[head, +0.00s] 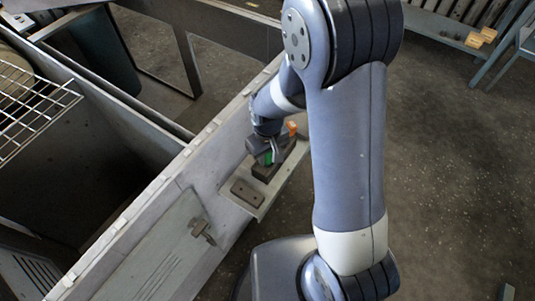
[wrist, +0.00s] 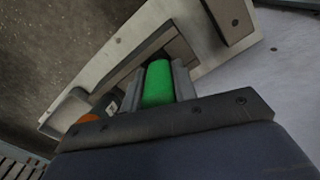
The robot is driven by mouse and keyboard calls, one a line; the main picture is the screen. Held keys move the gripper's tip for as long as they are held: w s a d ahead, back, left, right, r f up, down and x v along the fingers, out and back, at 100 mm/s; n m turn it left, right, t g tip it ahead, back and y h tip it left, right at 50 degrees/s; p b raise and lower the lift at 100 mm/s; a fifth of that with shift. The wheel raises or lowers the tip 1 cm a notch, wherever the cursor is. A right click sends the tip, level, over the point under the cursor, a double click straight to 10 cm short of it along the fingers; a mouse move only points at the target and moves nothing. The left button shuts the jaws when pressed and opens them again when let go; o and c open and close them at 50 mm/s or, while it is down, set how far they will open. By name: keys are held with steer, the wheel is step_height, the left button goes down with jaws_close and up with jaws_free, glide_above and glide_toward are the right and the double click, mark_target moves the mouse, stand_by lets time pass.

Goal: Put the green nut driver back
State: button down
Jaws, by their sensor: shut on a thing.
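The green nut driver (wrist: 158,84) shows its green handle between the two fingers of my gripper (wrist: 157,82) in the wrist view. My gripper is shut on the handle. In the head view the green handle (head: 268,158) shows as a small patch at my gripper (head: 270,153), over a dark block (head: 266,173) on a narrow metal shelf (head: 258,211). The lower end of the driver is hidden, so I cannot tell whether it sits in the block.
A second dark block with holes (head: 247,193) lies on the shelf nearer the front; it also shows in the wrist view (wrist: 229,17). An orange thing (head: 292,127) stands just behind my gripper. The housing wall (head: 165,190) runs along the shelf's left side. Open floor (head: 440,150) lies right.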

steer(key=c, duration=0.6)
jaws_free()
steer(key=shift+r, duration=0.1)
steer(key=shift+r+p, duration=3.15)
steer(key=shift+r, duration=0.8)
steer(key=shift+f, duration=0.15)
step_height(320, 180, down, 8)
steer(key=b, duration=0.6)
